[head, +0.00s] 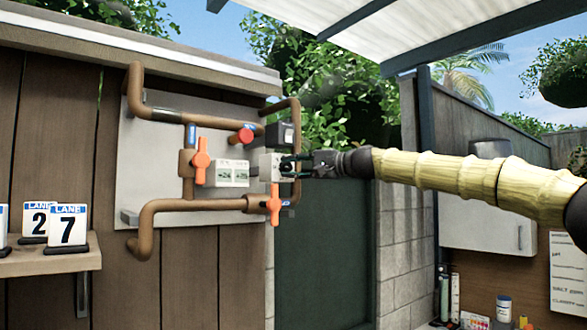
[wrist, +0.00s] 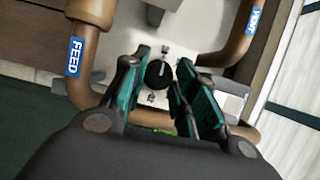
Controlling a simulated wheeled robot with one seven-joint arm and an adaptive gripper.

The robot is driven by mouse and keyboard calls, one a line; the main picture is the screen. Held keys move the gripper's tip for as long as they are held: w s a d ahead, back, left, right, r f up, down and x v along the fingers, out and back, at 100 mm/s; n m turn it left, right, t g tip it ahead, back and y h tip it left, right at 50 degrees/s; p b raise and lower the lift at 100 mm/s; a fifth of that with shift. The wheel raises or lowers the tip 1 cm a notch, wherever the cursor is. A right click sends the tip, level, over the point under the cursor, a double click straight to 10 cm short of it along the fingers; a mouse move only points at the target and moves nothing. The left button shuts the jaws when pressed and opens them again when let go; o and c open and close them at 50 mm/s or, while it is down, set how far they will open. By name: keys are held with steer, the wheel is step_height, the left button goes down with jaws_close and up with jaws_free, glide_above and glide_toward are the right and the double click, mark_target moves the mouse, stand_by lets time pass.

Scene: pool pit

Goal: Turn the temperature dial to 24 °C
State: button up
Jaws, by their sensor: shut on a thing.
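The temperature dial (wrist: 158,74) is a small round black knob with a pale pointer mark, on a white control box (head: 270,166) among the pipes. The wrist view shows the dial between my gripper's green-padded fingers (wrist: 157,84). In the head view my gripper (head: 293,164) reaches in from the right, with its fingertips at the box's face. It is shut on the dial. A few small dark marks surround the dial in the wrist view, but I cannot read the temperature there. In the head view the fingers hide the dial.
Copper-brown pipes (head: 190,205) run around the box on a grey panel (head: 140,150). An orange valve handle (head: 274,204) hangs just below the box, and another orange handle (head: 201,160) is to its left. A dark box (head: 280,135) sits just above. A shelf (head: 45,258) holds lane number cards.

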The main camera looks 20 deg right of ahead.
steer(key=o, duration=1)
steer(key=shift+c, duration=0.2)
steer(key=v, duration=1.2)
steer(key=shift+d, duration=0.2)
